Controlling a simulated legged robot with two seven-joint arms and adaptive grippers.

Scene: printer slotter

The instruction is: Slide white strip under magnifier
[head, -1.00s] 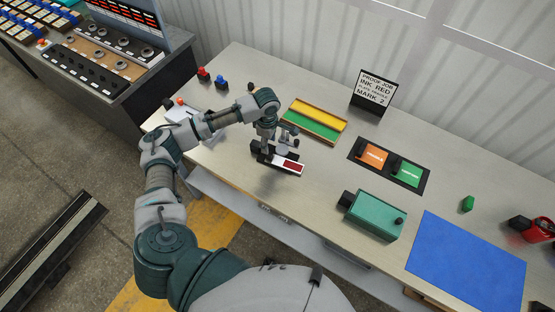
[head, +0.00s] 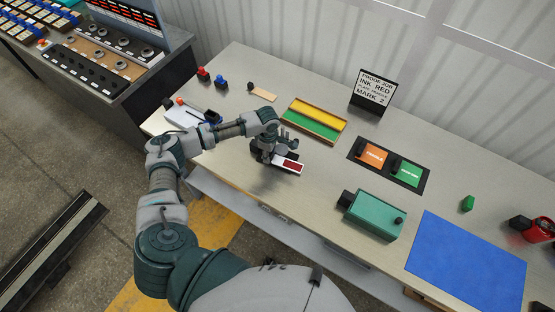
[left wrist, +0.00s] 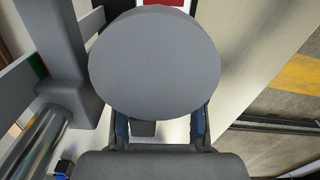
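The white strip with a red patch (head: 291,164) lies on the bench at the magnifier, its front right end sticking out. The dark grey magnifier (head: 289,145) is partly hidden by my left gripper (head: 263,154), which is low beside it. In the left wrist view the round grey magnifier head (left wrist: 154,62) covers the middle, with the strip's red patch (left wrist: 166,3) beyond it. The blue-padded fingers of the left gripper (left wrist: 159,124) stand apart, with a small dark block (left wrist: 143,128) and white surface between them. The disc hides the fingertips. My right gripper is out of view.
A yellow and green tray (head: 314,120) is behind the magnifier. To the right are a black holder with orange and green cards (head: 388,165), a green box (head: 375,215) and a blue mat (head: 468,262). Red and blue stampers stand back left.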

